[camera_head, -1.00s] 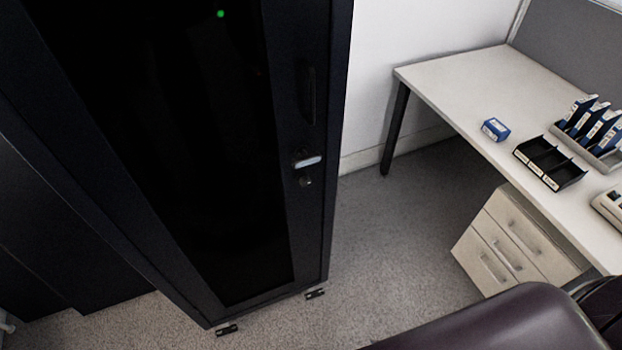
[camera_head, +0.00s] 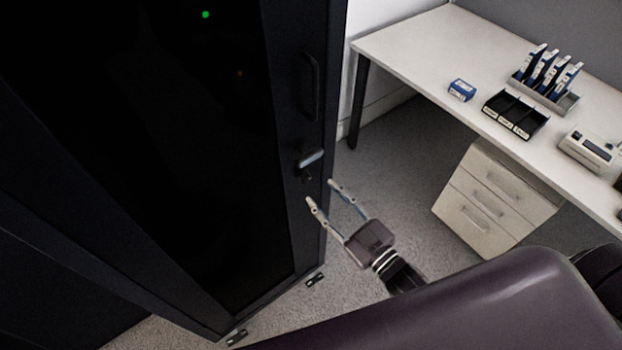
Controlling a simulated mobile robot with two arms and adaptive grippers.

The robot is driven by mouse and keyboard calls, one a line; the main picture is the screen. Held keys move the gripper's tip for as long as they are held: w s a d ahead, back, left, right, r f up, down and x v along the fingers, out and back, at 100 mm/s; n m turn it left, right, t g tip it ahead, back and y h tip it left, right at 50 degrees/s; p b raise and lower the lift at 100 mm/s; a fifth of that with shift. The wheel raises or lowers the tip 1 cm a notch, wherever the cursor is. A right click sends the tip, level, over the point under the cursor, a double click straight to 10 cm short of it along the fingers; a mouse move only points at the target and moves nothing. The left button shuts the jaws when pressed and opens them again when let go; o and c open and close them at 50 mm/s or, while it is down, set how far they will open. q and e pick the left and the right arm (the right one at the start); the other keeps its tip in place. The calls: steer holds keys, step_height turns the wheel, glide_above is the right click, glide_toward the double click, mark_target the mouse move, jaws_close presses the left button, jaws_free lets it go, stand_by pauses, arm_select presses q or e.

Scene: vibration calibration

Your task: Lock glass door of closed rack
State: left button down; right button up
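The tall black rack (camera_head: 314,215) stands at the left with its dark glass door (camera_head: 190,150) shut. A vertical handle (camera_head: 311,88) is on the door's right frame. Below it is a small grey lock latch (camera_head: 311,158), lying roughly crosswise, with a small knob or key (camera_head: 306,175) just under it. My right gripper (camera_head: 319,191) is open and empty, its two fingers pointing up and left toward the lock. The fingertips appear just below and right of the latch; whether they touch the door cannot be told. My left gripper is not in view.
A white desk (camera_head: 420,50) stands at the right, holding a blue box (camera_head: 461,90), a black tray (camera_head: 515,115), a rack of blue modules (camera_head: 546,80) and a grey device (camera_head: 592,149). A drawer unit (camera_head: 490,200) is under it. Carpet floor lies between rack and desk.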

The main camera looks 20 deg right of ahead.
mark_target(307, 179)
steer(key=p+x, duration=0.1)
steer(key=x, duration=0.4)
steer(key=shift+a, duration=0.1)
steer(key=shift+w+a, duration=0.1)
steer(key=shift+w, duration=0.35)
jaws_close()
